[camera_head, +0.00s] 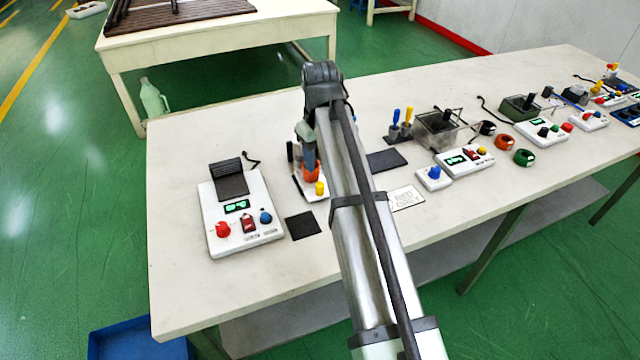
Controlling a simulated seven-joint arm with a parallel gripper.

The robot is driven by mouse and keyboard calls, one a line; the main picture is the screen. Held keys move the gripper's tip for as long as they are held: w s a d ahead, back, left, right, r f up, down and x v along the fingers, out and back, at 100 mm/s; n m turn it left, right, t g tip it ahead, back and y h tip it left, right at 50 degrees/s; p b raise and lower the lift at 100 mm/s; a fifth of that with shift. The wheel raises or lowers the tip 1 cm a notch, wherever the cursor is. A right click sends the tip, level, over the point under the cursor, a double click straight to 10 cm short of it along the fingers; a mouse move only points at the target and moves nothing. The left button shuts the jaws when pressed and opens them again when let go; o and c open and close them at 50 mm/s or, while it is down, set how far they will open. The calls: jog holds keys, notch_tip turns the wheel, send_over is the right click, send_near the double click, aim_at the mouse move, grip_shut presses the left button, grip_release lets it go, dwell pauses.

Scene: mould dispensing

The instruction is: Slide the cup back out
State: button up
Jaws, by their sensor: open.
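A small orange-red cup-like thing (311,173) stands at a small white device (308,193) with a yellow knob, left of the table's middle. I take it to be the cup, but it is small and partly covered. My gripper (306,152) points down right at it, and the arm hides much of both. The jaws are open. Whether the fingers are around the cup or only above it I cannot tell. A dark upright part of the device (291,154) shows just left of the gripper.
A white console (226,215) with a dark plate and knobs stands at the left. Dark square mats (302,225) and (387,160) lie on either side of my arm. A white card (405,198), a grey bin (438,130) and more consoles stand to the right. The front-left tabletop is clear.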

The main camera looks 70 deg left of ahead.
aim_at(320, 184)
notch_tip(320, 184, down, 9)
jog(key=shift+f, duration=0.15)
dwell(0.4)
jog(key=shift+c, duration=0.4)
grip_shut()
